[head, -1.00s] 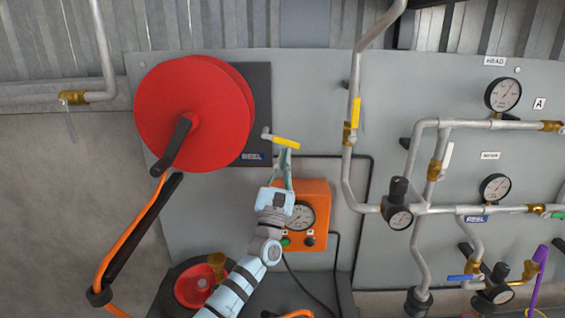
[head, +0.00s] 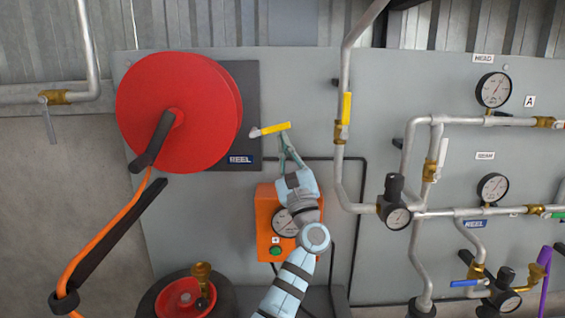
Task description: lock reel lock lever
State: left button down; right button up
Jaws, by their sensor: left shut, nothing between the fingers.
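The reel lock lever (head: 275,129) has a yellow handle and a pale pivot at its left end. It sits on the grey panel, to the right of the red hose reel (head: 172,90) and its REEL label (head: 240,160). The handle points right and slopes slightly up. My left gripper (head: 286,142) is shut and empty, its fingertips just under the handle's right part. They look close to or touching the handle; I cannot tell which. My right gripper is out of view.
An orange box (head: 267,222) with a gauge and green button is partly behind my left arm. A vertical pipe with a yellow-handled valve (head: 346,108) stands to the right. A black cable crosses the panel behind the gripper. More pipes and gauges fill the right side.

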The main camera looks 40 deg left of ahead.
pick_arm(q)
jog(key=shift+w+d+r+n+g+y+b, duration=0.1)
jog(key=shift+r+n+g+y+b, duration=0.2)
jog(key=shift+n+g, duration=0.4)
jog(key=shift+r+n+g+y+b, duration=0.2)
jog(key=shift+n+g+b, duration=0.15)
jog(key=shift+n+g, duration=0.35)
jog(key=b+v, duration=0.6)
jog(key=v, duration=0.4)
jog(key=shift+b, duration=0.3)
jog(key=shift+a, duration=0.25)
